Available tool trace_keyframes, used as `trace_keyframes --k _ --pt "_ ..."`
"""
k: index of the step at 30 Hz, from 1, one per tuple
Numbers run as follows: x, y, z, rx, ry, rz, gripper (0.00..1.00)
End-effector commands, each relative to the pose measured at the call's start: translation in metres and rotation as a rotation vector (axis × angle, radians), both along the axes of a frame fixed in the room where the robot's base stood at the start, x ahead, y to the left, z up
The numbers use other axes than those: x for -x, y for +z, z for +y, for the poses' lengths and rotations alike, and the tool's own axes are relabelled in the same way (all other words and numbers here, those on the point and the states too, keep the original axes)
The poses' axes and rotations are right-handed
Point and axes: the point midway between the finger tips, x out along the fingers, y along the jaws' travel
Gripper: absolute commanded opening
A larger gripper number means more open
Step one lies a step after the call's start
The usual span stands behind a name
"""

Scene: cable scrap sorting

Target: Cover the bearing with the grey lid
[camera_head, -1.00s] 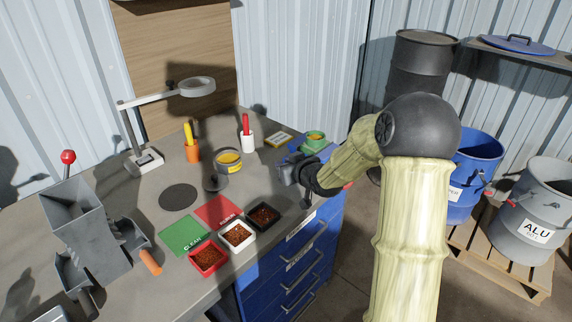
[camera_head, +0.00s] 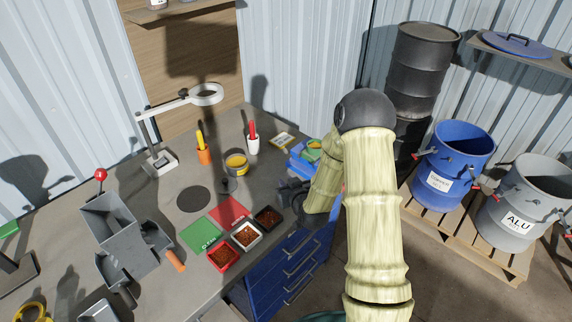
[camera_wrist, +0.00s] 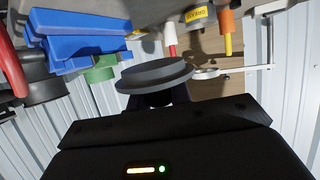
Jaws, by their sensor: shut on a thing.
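My gripper (camera_wrist: 158,100) is shut on a dark grey round disc, which looks like the grey lid (camera_wrist: 155,75). The lid is held clear of the things around it in the wrist view. In the head view my gripper (camera_head: 289,192) is a dark shape over the right edge of the workbench, in front of the blue bins, and the lid cannot be made out there. I cannot pick out the bearing for certain in either view. A small dark thing (camera_head: 229,184) stands below the yellow-banded tin, too small to identify.
Blue bins (camera_head: 303,156) with a green piece stand close behind my gripper. Red, white and black trays (camera_head: 222,258) line the front edge. A yellow-banded tin (camera_head: 236,165), pen cups and a lamp (camera_head: 160,158) stand behind. A dark round mat (camera_head: 193,199) is bare.

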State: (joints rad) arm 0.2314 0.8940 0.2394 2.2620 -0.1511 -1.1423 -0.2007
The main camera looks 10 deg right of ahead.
Motion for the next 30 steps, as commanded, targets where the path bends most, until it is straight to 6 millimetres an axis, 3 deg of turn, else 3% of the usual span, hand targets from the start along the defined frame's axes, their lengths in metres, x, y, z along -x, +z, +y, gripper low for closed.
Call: trace_keyframes --k 1,15,30 --pt "0.007 0.011 -0.001 -0.001 -0.015 0.007 0.0" --pt "0.067 0.03 -0.015 -0.001 -0.142 0.004 0.0" --pt "0.073 0.028 -0.017 -0.001 -0.152 -0.001 0.0"
